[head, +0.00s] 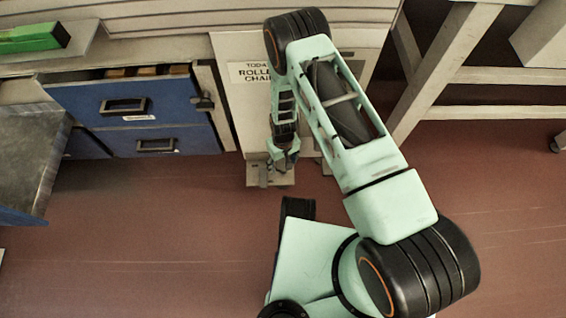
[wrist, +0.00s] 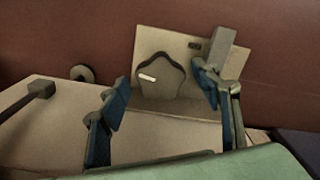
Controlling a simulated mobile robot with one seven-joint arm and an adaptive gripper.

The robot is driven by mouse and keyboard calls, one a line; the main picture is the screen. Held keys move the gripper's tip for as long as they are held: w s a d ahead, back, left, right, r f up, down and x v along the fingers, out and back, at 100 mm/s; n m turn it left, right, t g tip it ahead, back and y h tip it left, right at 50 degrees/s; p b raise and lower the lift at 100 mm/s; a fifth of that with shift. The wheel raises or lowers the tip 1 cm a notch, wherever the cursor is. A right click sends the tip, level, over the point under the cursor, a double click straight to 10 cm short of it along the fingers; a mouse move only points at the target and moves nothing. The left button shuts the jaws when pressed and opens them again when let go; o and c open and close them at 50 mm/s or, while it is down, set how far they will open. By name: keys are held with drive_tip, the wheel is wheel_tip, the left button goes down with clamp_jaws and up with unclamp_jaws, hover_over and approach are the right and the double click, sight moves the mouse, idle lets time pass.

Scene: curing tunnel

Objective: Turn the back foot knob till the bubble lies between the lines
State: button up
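A lobed, grey-brown knob (wrist: 160,78) with a short white mark sits on a pale foot plate (wrist: 145,42) in the wrist view. I cannot tell from the picture alone whether it is the back foot knob. My gripper (wrist: 163,85) is open, its blue-padded fingers apart on the left and right of the knob, with no clear contact. In the head view my gripper (head: 284,160) reaches down over the foot plate (head: 256,174) at the base of a pale cabinet, hiding the knob. No bubble or level lines can be made out.
The pale cabinet (head: 243,110) carries a partly hidden label reading "ROLLE CHAI". Blue drawers (head: 160,115) stand to its left, the top one partly open. A small round part (wrist: 82,73) and a dark lever (wrist: 38,90) show at left in the wrist view. Red floor is open in front.

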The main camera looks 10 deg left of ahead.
sight(283, 165)
drive_tip(key=shift+r, duration=0.15)
wheel_tip(283, 165, up, 12)
idle(0.7)
idle(0.4)
